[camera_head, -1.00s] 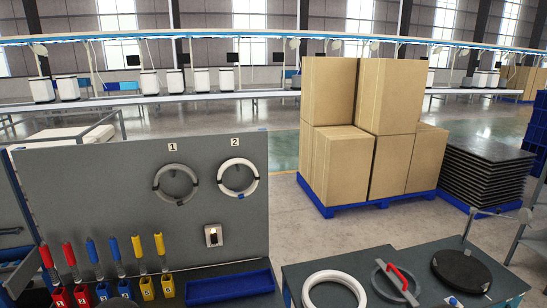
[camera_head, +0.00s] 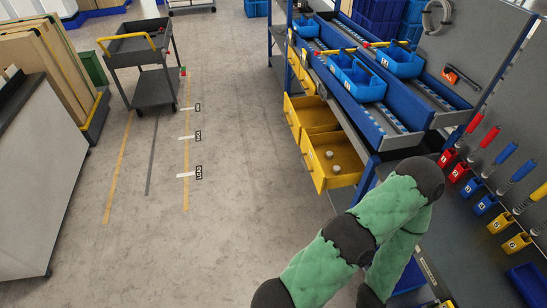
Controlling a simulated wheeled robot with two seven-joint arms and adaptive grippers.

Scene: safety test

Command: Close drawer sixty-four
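Yellow drawers sit in the blue-framed shelf unit right of centre. The nearest drawer (camera_head: 336,172) is pulled out and holds two small pale balls (camera_head: 332,161). The drawer behind it (camera_head: 312,118) is also pulled out and looks empty. More yellow drawer fronts (camera_head: 301,66) show farther back, apparently pushed in. I cannot read any drawer number, so I cannot tell which is sixty-four. One of my arms (camera_head: 331,257), with green padding and black joints, rises from the bottom edge and bends in front of the shelf end. No gripper fingers show.
Blue bins (camera_head: 359,79) stand on the sloped shelf above the drawers. A workbench with hanging red, blue and yellow tools (camera_head: 475,124) is at the right. A dark cart (camera_head: 140,45) stands at the upper left. The marked floor (camera_head: 230,140) left of the drawers is clear.

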